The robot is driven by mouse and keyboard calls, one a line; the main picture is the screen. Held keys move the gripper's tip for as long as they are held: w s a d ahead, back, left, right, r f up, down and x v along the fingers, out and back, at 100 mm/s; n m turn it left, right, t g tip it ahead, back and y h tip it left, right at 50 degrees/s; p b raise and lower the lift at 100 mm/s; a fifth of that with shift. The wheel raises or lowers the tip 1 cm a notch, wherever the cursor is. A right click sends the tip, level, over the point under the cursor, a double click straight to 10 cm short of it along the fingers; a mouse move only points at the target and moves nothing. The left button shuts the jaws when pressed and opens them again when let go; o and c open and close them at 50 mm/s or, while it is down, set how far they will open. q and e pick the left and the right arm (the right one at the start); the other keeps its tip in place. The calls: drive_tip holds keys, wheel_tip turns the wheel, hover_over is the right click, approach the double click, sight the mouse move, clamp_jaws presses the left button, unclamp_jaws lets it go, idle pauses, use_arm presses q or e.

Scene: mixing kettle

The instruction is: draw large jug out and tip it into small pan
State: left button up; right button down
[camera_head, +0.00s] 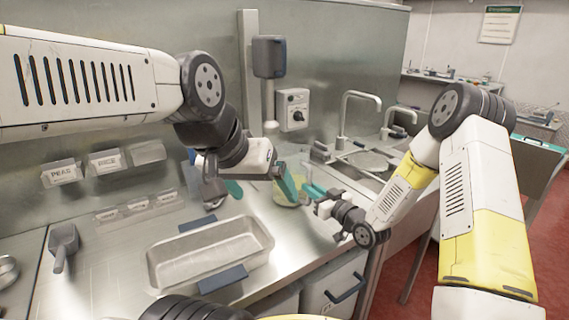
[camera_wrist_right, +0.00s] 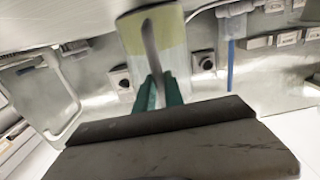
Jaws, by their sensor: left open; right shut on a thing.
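A clear jug (camera_head: 291,196) with pale yellow contents stands on or just above the steel counter, partly hidden by my grippers. In the right wrist view the jug (camera_wrist_right: 172,45) shows with its grey handle between my teal fingers. My right gripper (camera_head: 312,191) is shut on the jug at its handle side; its fingers also show in the wrist view (camera_wrist_right: 160,92). My left gripper (camera_head: 260,186) is open, its teal fingers spread, one of them in front of the jug's left side. A rectangular metal pan (camera_head: 166,271) with blue-grey end grips lies on the counter at front left, its inside looking empty.
A scoop (camera_head: 63,246) lies at the left. Labelled holders (camera_head: 105,162) hang on the back wall. A dark dispenser (camera_head: 269,57) and a control box (camera_head: 293,109) are above the jug. A sink with a tap (camera_head: 359,107) lies behind my right arm. The counter's front edge is near the pan.

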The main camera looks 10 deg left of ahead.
drive_tip(key=shift+s+d+r, duration=0.1)
drive_tip(key=shift+r, duration=0.05)
drive_tip(key=shift+f, duration=0.35)
idle(0.4)
drive_tip(key=c, duration=1.3)
unclamp_jaws()
drive_tip(key=shift+c, duration=0.2)
drive_tip(key=shift+f, duration=0.2)
drive_tip(key=o, duration=0.5)
drive_tip(key=shift+c, duration=0.2)
drive_tip(key=shift+r, duration=0.1)
drive_tip(key=shift+v, duration=3.55)
drive_tip(key=shift+r, duration=0.15)
